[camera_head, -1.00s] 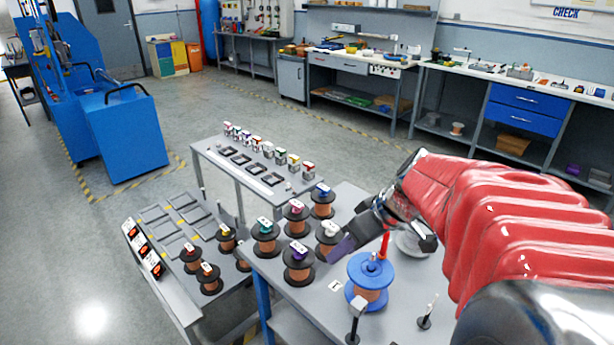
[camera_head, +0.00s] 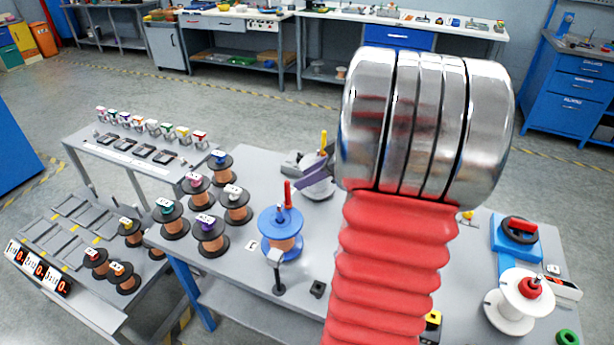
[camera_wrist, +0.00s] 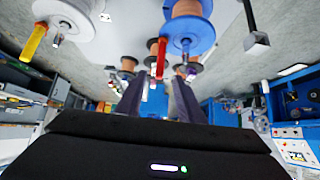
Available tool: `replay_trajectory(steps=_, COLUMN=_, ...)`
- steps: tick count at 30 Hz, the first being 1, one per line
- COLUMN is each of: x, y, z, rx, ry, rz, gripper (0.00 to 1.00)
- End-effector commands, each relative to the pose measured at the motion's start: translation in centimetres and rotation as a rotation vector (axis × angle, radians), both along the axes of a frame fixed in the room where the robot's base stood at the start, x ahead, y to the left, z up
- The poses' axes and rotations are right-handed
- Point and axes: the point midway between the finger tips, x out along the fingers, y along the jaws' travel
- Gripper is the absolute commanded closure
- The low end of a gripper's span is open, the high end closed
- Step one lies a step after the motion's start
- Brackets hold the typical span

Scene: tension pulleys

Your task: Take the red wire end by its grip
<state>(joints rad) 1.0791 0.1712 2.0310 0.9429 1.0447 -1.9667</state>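The red wire end's grip (camera_head: 287,193) stands upright at the blue spool (camera_head: 280,238) on the grey table. My gripper (camera_head: 300,186) is just right of the red grip in the head view, its purple fingers pointing left towards it. In the wrist view, which looks upside down, the red grip (camera_wrist: 161,58) hangs just beyond and between the two fingertips. My gripper (camera_wrist: 156,84) is open there, with nothing seen between the fingers. Whether a finger touches the grip I cannot tell.
A yellow grip (camera_head: 324,142) stands close behind my gripper; it also shows in the wrist view (camera_wrist: 35,42). A small post (camera_head: 278,270) stands in front of the blue spool. Several dark-flanged spools (camera_head: 209,238) stand to the left. A white spool (camera_head: 512,302) is at the right.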

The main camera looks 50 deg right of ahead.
Motion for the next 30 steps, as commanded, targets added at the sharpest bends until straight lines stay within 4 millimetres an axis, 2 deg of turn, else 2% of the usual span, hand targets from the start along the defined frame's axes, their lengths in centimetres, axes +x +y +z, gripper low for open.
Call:
replay_trajectory(steps=11, x=0.9, y=0.4, z=-1.0, rx=0.002, ry=0.001, rz=0.001, gripper=0.66)
replay_trajectory(steps=30, x=4.5, y=1.7, z=-4.8, rx=0.002, ry=0.002, rz=0.001, gripper=0.66)
